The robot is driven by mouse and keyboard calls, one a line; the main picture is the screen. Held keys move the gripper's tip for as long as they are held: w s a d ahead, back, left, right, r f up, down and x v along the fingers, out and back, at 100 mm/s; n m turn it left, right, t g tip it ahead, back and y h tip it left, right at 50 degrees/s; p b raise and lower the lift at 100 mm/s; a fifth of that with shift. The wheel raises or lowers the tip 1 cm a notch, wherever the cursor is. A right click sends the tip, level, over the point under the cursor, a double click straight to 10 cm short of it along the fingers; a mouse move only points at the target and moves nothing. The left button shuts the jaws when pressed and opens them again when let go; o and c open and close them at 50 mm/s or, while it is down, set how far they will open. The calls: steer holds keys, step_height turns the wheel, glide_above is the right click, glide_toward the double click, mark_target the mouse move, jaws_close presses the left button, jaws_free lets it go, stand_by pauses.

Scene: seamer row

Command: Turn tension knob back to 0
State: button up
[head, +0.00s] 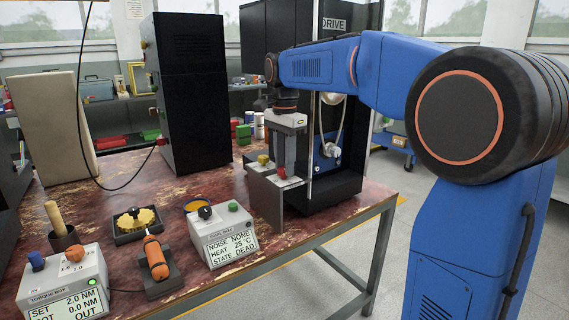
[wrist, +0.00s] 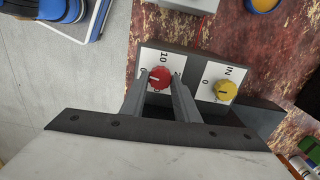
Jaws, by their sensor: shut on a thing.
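A red knob (wrist: 160,77) sits on a white dial plate (wrist: 150,57) marked 10 at one end of its scale. A small light pointer mark shows on its face, toward the left in the wrist view. My gripper (wrist: 161,84) is shut on the red knob, with one finger on each side. A yellow knob (wrist: 227,91) stands beside it on its own plate marked IN and 0, clear of the fingers. In the head view the red knob (head: 281,172) and yellow knob (head: 263,159) show on a grey bracket (head: 266,203) under my gripper (head: 284,160).
A grey box (head: 222,240) reading STATE DEAD and a torque box (head: 66,285) stand left on the worn red table. An orange-handled tool (head: 156,258) lies between them. A tall black cabinet (head: 190,90) stands behind. The black DRIVE machine is close behind my gripper.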

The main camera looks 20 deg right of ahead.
steer(key=shift+n, duration=0.4)
steer(key=o, duration=1)
step_height(320, 180, up, 18)
steer(key=shift+f, duration=0.25)
steer(key=s+d+f+n+t, duration=0.1)
steer(key=s+f+n, duration=0.3)
steer(key=s+f, duration=0.7)
steer(key=s+d+f+n+t, duration=0.2)
steer(key=s+d+f+n, duration=0.1)
steer(key=s+f, duration=0.8)
steer(key=s+d+f+n+t, duration=0.1)
steer(key=s+d+f+n, duration=0.1)
steer(key=s+f+n, duration=0.4)
steer(key=shift+s+d+f+t, duration=0.1)
steer(key=shift+s+f+t, duration=0.05)
steer(key=shift+s+f, duration=0.85)
steer(key=shift+s+d+f+t, duration=0.1)
steer(key=shift+s+f, duration=0.6)
steer(key=shift+f, duration=0.45)
steer(key=shift+s+d+f+t, duration=0.1)
steer(key=shift+s+f+t, duration=0.05)
steer(key=shift+s+f, duration=0.85)
